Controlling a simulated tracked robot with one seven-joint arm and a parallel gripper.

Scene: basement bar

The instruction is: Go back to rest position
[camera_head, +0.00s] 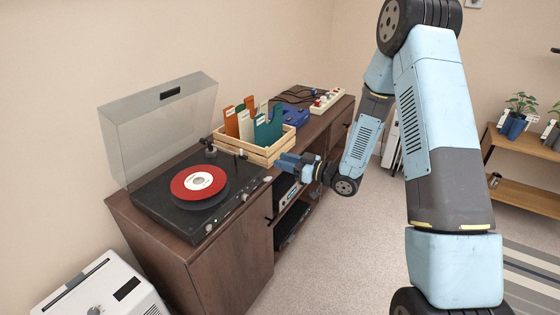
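My gripper (287,165) is at the end of my light blue arm, pointing left over the front edge of the wooden cabinet (232,262). It is just in front of the wooden crate (259,152) and to the right of the turntable (165,212). Its fingers are small and partly merge with the background, so whether they are open or shut is unclear. No held object can be made out. A red record with a white label (199,181) lies on the turntable, whose clear lid (160,125) stands open.
The crate holds several coloured sleeves. A blue device (288,114) and a power strip (326,101) lie behind it. A white appliance (105,290) stands at bottom left. A wooden shelf (525,192) with plants is at right. Carpet between cabinet and shelf is clear.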

